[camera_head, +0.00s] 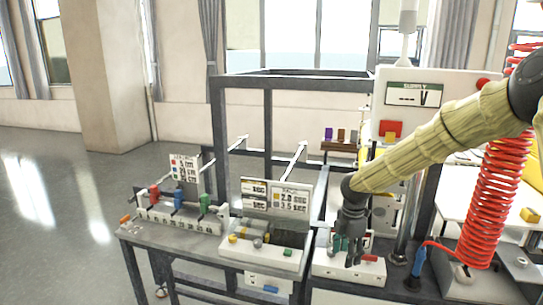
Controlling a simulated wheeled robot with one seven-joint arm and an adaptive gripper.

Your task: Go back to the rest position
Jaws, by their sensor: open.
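My gripper (350,250) hangs at the end of my yellow-sleeved arm, right of the middle in the head view. Its dark fingers point down and are open. They are above or in front of a white fixture (345,268) with red and green parts. I cannot tell whether the fingers touch it. I see nothing held between them. Part of the fixture is hidden behind the gripper.
A grey workbench (165,248) carries a block with red, blue and green handles (178,198) and small sign boards (277,195). A dark frame (218,130) rises behind. A supply panel (412,95) and a coiled red hose (495,200) stand right. Open floor lies left.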

